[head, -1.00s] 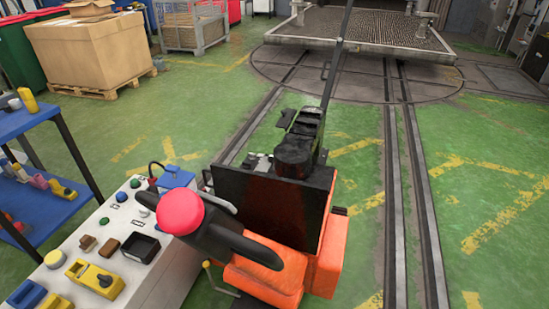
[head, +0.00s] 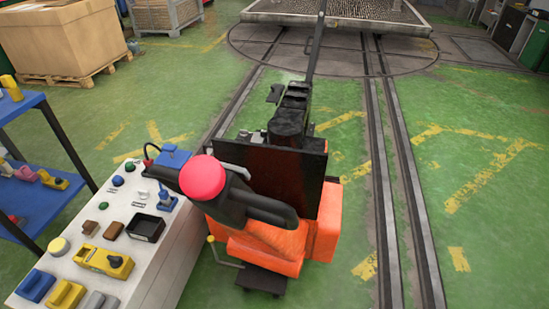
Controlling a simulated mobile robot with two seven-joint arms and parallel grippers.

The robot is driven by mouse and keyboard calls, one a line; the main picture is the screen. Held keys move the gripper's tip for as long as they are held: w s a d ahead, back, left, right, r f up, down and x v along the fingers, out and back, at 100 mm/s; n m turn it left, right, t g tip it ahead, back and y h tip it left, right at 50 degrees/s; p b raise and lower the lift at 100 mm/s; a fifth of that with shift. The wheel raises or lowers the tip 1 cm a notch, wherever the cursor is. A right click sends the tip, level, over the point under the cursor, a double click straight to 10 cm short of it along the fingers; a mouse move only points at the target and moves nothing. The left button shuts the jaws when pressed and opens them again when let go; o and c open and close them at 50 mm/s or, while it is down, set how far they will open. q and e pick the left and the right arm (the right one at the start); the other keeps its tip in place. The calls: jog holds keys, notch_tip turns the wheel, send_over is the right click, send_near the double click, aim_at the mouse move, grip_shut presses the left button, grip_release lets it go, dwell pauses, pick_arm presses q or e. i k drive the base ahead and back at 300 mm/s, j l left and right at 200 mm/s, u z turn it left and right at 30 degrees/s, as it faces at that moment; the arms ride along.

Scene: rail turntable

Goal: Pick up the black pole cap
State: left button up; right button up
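I cannot pick out a black pole cap with certainty. A dark upright pole (head: 317,42) rises behind the black unit on the orange vehicle, and its top is cut off by the upper frame edge. A small open black tray (head: 146,229) lies on the white console, and it is not clearly a cap. Neither of my grippers is in view.
The orange vehicle (head: 265,250) with a red ball-like top (head: 202,178) stands beside the white console (head: 160,272). The console holds buttons and several small coloured items. A blue shelf (head: 35,205) is at left. Rails (head: 385,170) and open green floor lie at right.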

aim_at(263, 132)
jog(key=z, duration=2.55)
jog(key=i, duration=0.45)
jog(key=i+l, duration=0.15)
jog(key=i, duration=0.35)
jog(key=i+j+u, duration=0.1)
jog(key=i+u, duration=0.3)
jog(key=i+l+u, duration=0.1)
jog(key=i+u, duration=0.3)
jog(key=i, duration=0.2)
jog(key=i+u, duration=0.75)
jog(key=i, duration=0.2)
jog(key=i+l+u, duration=0.15)
jog(key=i+u, duration=0.3)
jog(key=i, duration=0.65)
